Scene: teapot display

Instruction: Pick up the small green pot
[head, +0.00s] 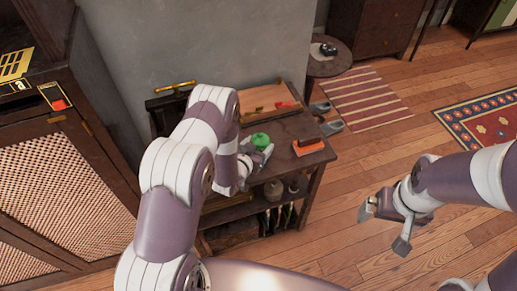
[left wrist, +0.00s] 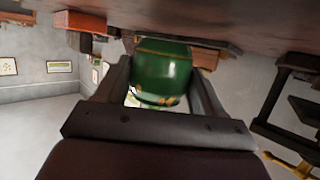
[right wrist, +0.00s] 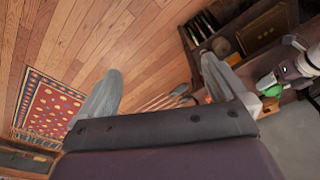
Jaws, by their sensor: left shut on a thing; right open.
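The small green pot (head: 260,141) is at the wooden side table, toward its front left, in the head view. My left gripper (head: 258,155) is shut on it. In the left wrist view the pot (left wrist: 162,72) sits between the two fingers, dark green with small gold marks. I cannot tell whether its base touches the tabletop. In the right wrist view the green pot (right wrist: 267,84) shows small at the right, beside my left gripper. My right gripper (head: 384,226) is open and empty over the floor, right of the table.
The table (head: 300,128) also bears a wooden tray (head: 270,100) at the back and an orange-red block (head: 308,146) at the right. Its lower shelf holds several items. A wicker-front cabinet (head: 65,190) stands at the left. Slippers and a striped rug (head: 365,98) lie on the floor.

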